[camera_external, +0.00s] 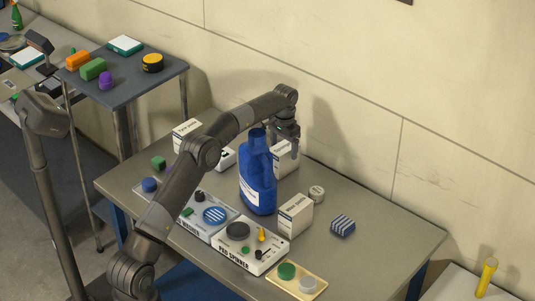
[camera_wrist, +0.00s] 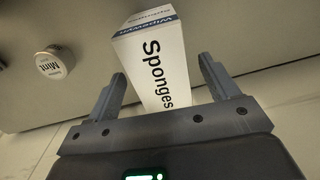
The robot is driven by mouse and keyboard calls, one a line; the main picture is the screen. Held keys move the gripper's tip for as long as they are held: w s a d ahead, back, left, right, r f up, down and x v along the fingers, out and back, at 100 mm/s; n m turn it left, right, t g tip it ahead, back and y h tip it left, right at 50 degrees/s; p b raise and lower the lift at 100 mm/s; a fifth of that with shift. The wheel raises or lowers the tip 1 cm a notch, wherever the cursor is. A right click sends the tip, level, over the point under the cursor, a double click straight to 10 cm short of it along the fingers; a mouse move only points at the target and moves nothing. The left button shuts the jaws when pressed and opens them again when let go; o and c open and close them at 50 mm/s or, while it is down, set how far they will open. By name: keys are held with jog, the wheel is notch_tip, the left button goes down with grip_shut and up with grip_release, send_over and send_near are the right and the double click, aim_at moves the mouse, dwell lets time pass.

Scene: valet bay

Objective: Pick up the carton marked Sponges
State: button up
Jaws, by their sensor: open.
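The white carton marked Sponges (camera_wrist: 160,68) stands between the two open fingers of my gripper (camera_wrist: 162,85) in the wrist view, its lettering facing the camera. A gap shows on each side, so the fingers do not grip it. In the external view my gripper (camera_external: 287,145) is at the back of the table, over a white carton (camera_external: 284,160) that is partly hidden by the blue jug (camera_external: 257,180) and the gripper. Its label is too small to read there, but its place fits the Sponges carton.
Another white carton (camera_external: 295,215) stands front right of the jug, and one more (camera_external: 186,133) at the back left. A round tin (camera_external: 316,194) and a striped block (camera_external: 342,226) lie to the right. The spinner box (camera_external: 238,252) is at the front. The wall is close behind.

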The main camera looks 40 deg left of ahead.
jog(key=shift+f, duration=0.35)
jog(key=shift+c, duration=0.2)
jog(key=c, duration=1.1)
